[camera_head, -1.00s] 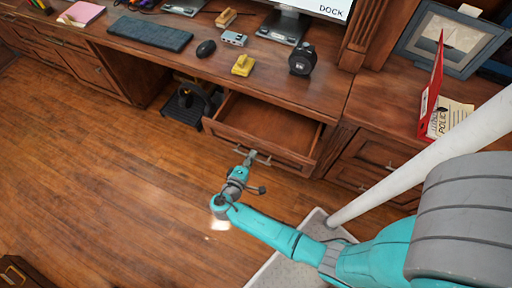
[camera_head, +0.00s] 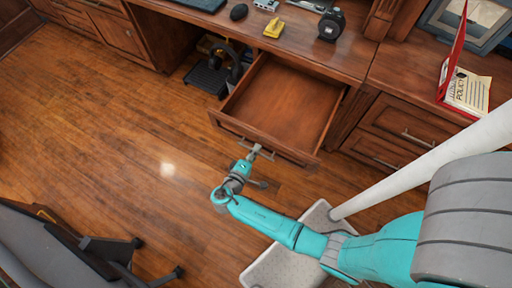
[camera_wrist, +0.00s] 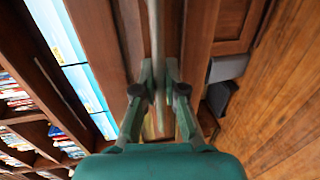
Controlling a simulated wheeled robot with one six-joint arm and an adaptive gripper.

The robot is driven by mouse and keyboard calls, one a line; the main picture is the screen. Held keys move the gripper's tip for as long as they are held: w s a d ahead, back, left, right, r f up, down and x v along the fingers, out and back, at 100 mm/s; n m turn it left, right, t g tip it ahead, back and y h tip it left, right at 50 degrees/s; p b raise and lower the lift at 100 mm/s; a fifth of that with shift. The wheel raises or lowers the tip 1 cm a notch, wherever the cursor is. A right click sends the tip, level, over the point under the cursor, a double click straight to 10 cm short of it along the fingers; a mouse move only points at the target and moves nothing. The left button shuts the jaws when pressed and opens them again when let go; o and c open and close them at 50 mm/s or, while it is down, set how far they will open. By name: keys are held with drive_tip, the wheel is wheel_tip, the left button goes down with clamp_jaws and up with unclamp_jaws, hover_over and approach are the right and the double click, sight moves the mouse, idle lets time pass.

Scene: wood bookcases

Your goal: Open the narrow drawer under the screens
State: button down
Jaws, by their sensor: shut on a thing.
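The narrow drawer (camera_head: 287,100) stands well out from under the desk and its visible interior is empty. My gripper (camera_head: 257,151) is at the middle of the drawer's front, shut on the metal bar handle. In the wrist view my gripper (camera_wrist: 159,72) has its two fingers on either side of the grey handle (camera_wrist: 155,30), which runs along the wooden drawer front (camera_wrist: 198,40). In the head view the fingers partly hide the handle. The screens are out of the head view; bright blue screen panels (camera_wrist: 82,65) show at the left of the wrist view.
The desk top (camera_head: 210,30) holds a black mouse (camera_head: 239,11), a yellow object (camera_head: 274,28) and a dark round device (camera_head: 331,24). Closed drawers (camera_head: 410,118) stand at the right. A dark office chair (camera_head: 60,250) is at lower left. Wooden floor (camera_head: 120,130) lies open to the left.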

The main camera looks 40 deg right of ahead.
drive_tip(key=c, duration=1.2)
unclamp_jaws()
drive_tip(key=shift+c, duration=0.2)
drive_tip(key=v, duration=1.2)
